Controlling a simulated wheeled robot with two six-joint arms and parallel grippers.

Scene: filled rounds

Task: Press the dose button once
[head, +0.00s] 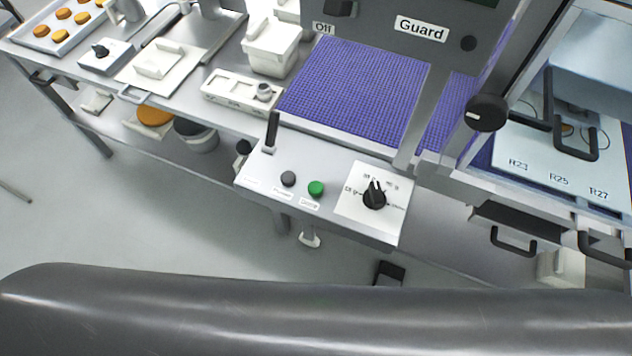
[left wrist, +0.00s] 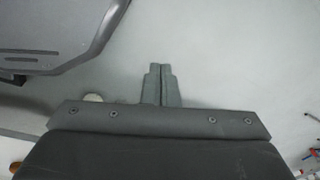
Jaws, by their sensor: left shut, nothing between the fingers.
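A control panel (head: 262,178) sticks out in front of the machine in the head view. It carries a green button (head: 316,188) and, to its left, a dark grey button (head: 288,179). The small label under the green button seems to read "Dose", but it is blurred; the label under the grey one is also hard to read. My left gripper (left wrist: 161,85) shows only in the left wrist view, its two fingers together and empty over bare grey floor, away from the panel. My right gripper is in neither view.
The panel also has an upright black lever (head: 271,131) and a black rotary dial (head: 374,195). A purple mesh belt (head: 350,85) lies behind it. Black handles (head: 513,242) stick out at right. A smooth dark arm link of mine crosses the bottom of the head view.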

